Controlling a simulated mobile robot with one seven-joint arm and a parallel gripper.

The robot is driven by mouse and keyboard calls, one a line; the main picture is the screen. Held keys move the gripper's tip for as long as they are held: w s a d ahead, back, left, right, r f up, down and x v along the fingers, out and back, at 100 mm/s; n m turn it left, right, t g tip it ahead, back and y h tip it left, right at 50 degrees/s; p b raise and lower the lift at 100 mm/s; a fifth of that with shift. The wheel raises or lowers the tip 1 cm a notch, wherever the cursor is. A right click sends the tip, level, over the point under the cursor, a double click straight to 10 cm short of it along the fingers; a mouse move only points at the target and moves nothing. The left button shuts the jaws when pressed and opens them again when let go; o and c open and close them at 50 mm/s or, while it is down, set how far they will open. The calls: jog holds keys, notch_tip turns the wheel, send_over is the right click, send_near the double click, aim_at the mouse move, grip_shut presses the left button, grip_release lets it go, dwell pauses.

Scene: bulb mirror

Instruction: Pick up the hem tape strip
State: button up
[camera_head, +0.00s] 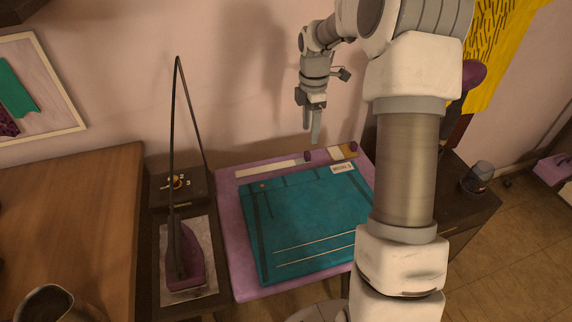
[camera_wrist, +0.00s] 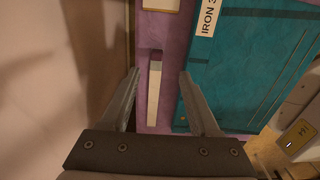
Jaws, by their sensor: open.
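A long, narrow pale strip, which looks like the hem tape strip (camera_head: 268,169), lies along the far edge of the purple ironing surface (camera_head: 229,214). It has a dark purple tab at its right end. My gripper (camera_head: 315,137) points down above that end, with its fingers apart and nothing between them. In the wrist view my gripper (camera_wrist: 159,73) is open, and the hem tape strip (camera_wrist: 154,97) runs lengthwise between the fingers, lower down. The fingers appear clear of it.
Teal cloth (camera_head: 305,220) covers most of the purple surface, with a label (camera_wrist: 208,15) reading "IRON 3". The wall is close behind. A purple iron (camera_head: 186,262) stands at left.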

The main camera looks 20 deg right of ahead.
aim_at(307, 153)
jog(key=f, duration=0.5)
jog(key=f+b, duration=0.1)
jog(key=f, duration=0.2)
jog(key=shift+w+f, duration=0.2)
jog(key=shift+w, duration=0.1)
grip_shut()
